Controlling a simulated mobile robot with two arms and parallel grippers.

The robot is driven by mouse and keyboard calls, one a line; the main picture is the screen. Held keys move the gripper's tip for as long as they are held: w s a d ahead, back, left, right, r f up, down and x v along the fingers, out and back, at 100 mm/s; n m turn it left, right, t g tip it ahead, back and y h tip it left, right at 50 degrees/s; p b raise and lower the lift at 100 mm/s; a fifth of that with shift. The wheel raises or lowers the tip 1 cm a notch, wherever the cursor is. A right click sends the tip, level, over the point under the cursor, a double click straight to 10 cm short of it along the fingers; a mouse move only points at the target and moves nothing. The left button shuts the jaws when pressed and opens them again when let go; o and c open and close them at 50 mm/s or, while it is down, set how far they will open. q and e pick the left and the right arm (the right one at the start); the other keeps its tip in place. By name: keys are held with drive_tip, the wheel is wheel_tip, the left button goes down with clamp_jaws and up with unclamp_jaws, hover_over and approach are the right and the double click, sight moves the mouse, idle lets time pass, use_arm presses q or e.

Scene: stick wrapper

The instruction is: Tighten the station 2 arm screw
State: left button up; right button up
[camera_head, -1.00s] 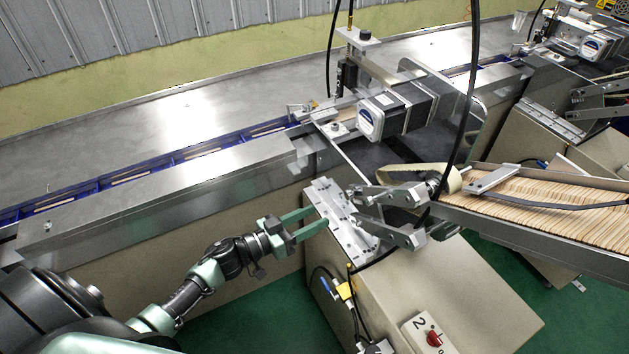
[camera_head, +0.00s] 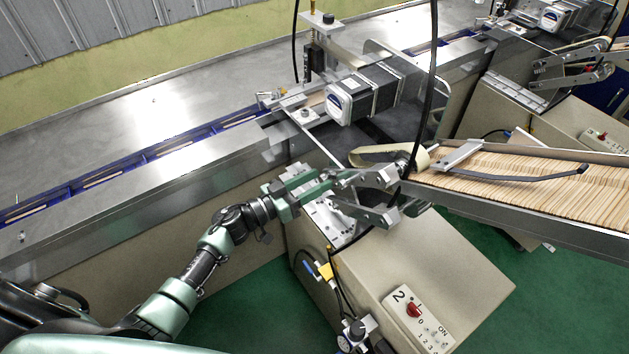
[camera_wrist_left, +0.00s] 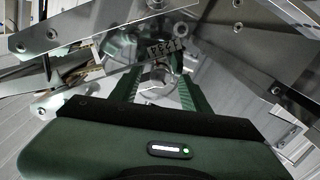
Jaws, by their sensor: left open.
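The station 2 feeder arms are metal links; the lower arm (camera_head: 365,213) and the upper arm (camera_head: 372,176) stick out left of the stick magazine. My left gripper (camera_head: 328,180) reaches in from the left, its green fingertips at the left end of the upper arm. In the left wrist view the fingers (camera_wrist_left: 160,78) are apart, with a round metal piece (camera_wrist_left: 158,80) showing between or behind them. I cannot tell whether this is the arm screw or whether the fingers touch it. The screw is not clearly seen in the head view. My right gripper is not in view.
The station box carries a panel marked 2 with a red switch (camera_head: 414,310). A tray of wooden sticks (camera_head: 530,180) lies to the right. A motor (camera_head: 362,92) and the blue-edged conveyor (camera_head: 150,155) are behind. A black cable (camera_head: 432,90) hangs past the arms.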

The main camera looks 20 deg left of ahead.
use_arm(q)
clamp_jaws()
